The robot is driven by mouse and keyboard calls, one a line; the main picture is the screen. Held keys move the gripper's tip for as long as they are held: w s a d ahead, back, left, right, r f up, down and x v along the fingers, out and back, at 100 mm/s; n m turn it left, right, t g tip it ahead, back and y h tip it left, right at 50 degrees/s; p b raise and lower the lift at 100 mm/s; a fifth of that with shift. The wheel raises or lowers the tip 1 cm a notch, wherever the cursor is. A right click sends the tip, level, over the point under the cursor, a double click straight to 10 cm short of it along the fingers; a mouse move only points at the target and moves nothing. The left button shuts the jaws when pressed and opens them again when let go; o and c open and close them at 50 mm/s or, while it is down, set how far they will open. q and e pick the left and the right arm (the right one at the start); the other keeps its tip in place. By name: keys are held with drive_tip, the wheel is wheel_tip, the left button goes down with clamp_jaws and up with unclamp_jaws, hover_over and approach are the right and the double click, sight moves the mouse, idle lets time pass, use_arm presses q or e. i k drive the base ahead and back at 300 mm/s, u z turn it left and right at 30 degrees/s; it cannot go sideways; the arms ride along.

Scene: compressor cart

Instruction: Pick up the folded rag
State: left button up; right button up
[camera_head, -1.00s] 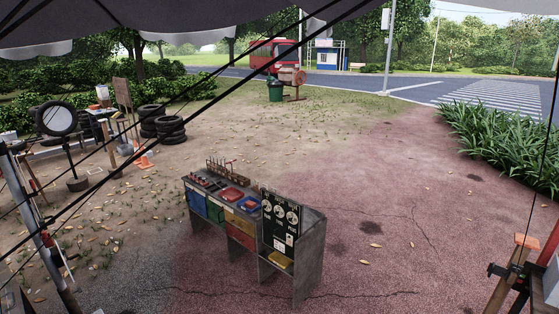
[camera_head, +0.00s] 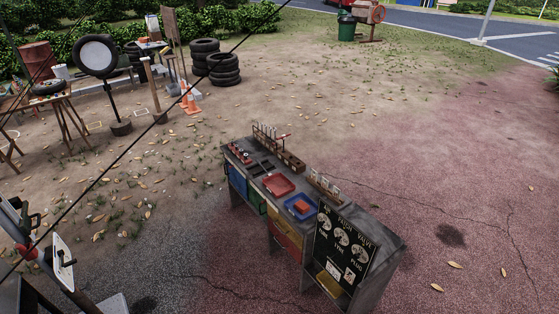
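I cannot make out a folded rag for sure in the head view. A grey workbench (camera_head: 388,262) stands in the middle, with a red tray (camera_head: 278,184) and a blue tray (camera_head: 301,207) on its top. The blue tray holds a small red item whose kind I cannot tell. A yellow item shows low in the bench (camera_head: 331,285), partly hidden by the black board; I cannot tell what it is. Neither of my grippers is in view.
A dark line crosses the view.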

sight(302, 207)
drive_tip(key=u, duration=0.15)
drive_tip(key=i, duration=1.7)
drive_tip(key=u, duration=0.15)
